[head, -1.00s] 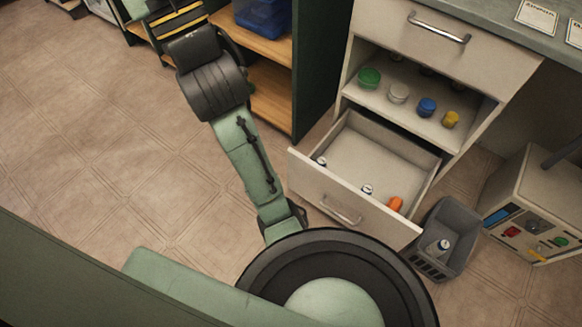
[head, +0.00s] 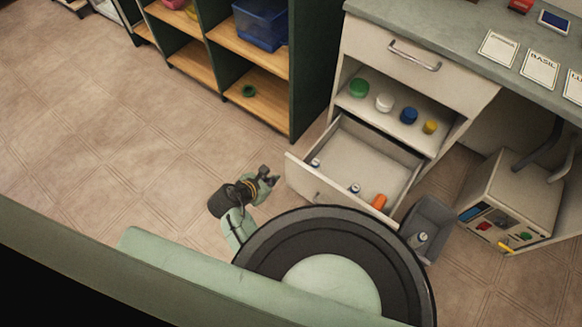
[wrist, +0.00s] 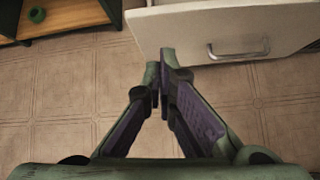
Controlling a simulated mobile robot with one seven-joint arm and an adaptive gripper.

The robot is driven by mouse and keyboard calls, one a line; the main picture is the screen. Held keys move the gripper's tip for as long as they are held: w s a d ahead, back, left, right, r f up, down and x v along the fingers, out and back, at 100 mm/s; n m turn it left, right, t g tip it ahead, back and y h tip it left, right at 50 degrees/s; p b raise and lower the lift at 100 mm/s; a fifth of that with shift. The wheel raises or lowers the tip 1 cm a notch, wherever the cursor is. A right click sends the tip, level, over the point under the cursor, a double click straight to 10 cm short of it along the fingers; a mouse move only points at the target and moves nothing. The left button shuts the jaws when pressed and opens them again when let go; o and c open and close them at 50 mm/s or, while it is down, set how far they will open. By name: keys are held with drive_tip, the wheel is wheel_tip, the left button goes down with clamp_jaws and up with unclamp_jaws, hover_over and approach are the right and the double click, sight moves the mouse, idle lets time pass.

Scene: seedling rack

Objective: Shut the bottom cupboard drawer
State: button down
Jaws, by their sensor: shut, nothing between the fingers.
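The bottom cupboard drawer (head: 303,181) stands pulled out from the white cupboard, its inside open to view. It holds small silver-and-dark items (head: 354,189) and an orange item (head: 379,202). My gripper (head: 272,176) is low, just left of the drawer front's left end. In the wrist view the drawer front (wrist: 185,32) with its metal handle (wrist: 238,50) fills the upper right. My gripper's fingertips (wrist: 163,68) are together and empty, close to the drawer front's lower left corner. I cannot tell whether they touch it.
The upper drawer (head: 420,55) is shut, above an open shelf with several coloured pots. A grey bin (head: 430,222) stands right of the drawer, near a cream control box (head: 515,195). A green shelf unit (head: 292,75) is at the left. The floor (head: 120,150) left of my gripper is clear.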

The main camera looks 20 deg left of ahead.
drive_tip(key=s+f+n, duration=0.1)
approach(297, 167)
wheel_tip(297, 167, down, 4)
drive_tip(key=shift+w+d+p, duration=0.15)
drive_tip(key=shift+w+d, duration=0.1)
drive_tip(key=shift+w, duration=0.55)
drive_tip(key=shift+w+d+p, duration=0.15)
drive_tip(key=shift+w+d, duration=0.05)
drive_tip(key=shift+w, duration=0.6)
drive_tip(key=shift+w+d, duration=0.2)
drive_tip(key=shift+w, duration=0.3)
drive_tip(key=w+d+b, duration=0.1)
drive_tip(key=w+d, duration=0.3)
drive_tip(key=w, duration=0.8)
drive_tip(key=w+d+b, duration=0.2)
drive_tip(key=w+d, duration=0.2)
drive_tip(key=w, duration=0.8)
drive_tip(key=shift+w, duration=0.25)
